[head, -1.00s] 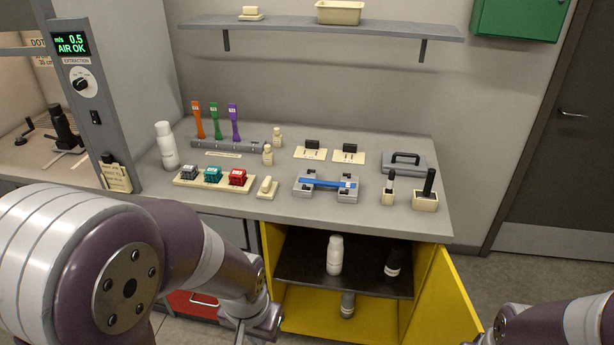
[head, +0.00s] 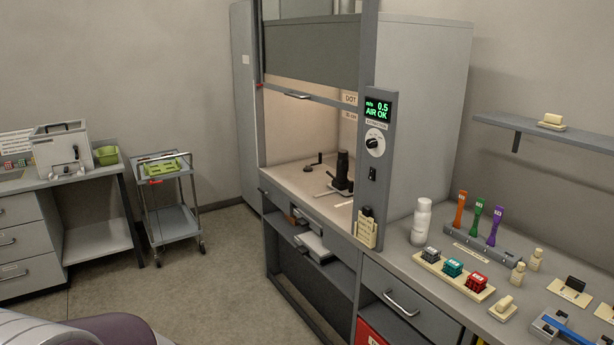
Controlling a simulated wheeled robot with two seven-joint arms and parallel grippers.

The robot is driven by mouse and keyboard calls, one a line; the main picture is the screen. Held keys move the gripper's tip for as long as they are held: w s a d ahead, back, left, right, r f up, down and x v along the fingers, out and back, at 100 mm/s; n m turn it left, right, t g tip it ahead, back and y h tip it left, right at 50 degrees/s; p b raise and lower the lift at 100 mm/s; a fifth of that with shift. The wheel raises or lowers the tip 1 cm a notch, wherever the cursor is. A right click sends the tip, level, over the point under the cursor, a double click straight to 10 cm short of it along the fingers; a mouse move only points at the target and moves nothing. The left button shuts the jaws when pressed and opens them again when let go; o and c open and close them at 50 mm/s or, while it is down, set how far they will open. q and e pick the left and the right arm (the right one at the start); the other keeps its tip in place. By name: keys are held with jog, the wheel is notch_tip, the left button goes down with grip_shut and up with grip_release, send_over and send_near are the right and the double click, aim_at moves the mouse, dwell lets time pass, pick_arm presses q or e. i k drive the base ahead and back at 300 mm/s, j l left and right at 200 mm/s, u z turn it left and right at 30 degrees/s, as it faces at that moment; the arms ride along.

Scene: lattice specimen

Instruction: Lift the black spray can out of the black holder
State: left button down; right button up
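A black can-like thing (head: 343,166), which looks like the spray can, stands upright inside the fume hood. It is set in a low black holder (head: 339,189) on the hood's pale floor, near the right side. The line between can and holder is hard to make out at this size. Neither of my grippers is in view. Only a part of my arm shows at the bottom left, far from the can.
The hood's sash (head: 298,96) is raised, leaving a wide front opening. A black stand (head: 307,168) is on the hood floor left of the can. The grey hood post (head: 375,180) stands close to its right. A trolley (head: 168,190) and open floor lie left.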

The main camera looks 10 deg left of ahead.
aim_at(343, 166)
jog(key=i+z, duration=0.1)
jog(key=z, duration=0.35)
jog(key=i+j+z, duration=0.35)
jog(key=i+j, duration=0.2)
jog(key=i+j+z, duration=0.35)
jog(key=j, duration=0.35)
jog(key=i+j+z, duration=0.35)
jog(key=j, duration=0.45)
jog(key=i+j, duration=0.15)
jog(key=j, duration=0.2)
jog(key=i+j, duration=0.15)
jog(key=j, duration=0.15)
jog(key=i+j, duration=0.15)
jog(key=j, duration=0.2)
jog(key=i+j, duration=0.15)
jog(key=j, duration=0.2)
jog(key=i+j, duration=0.15)
jog(key=j, duration=0.15)
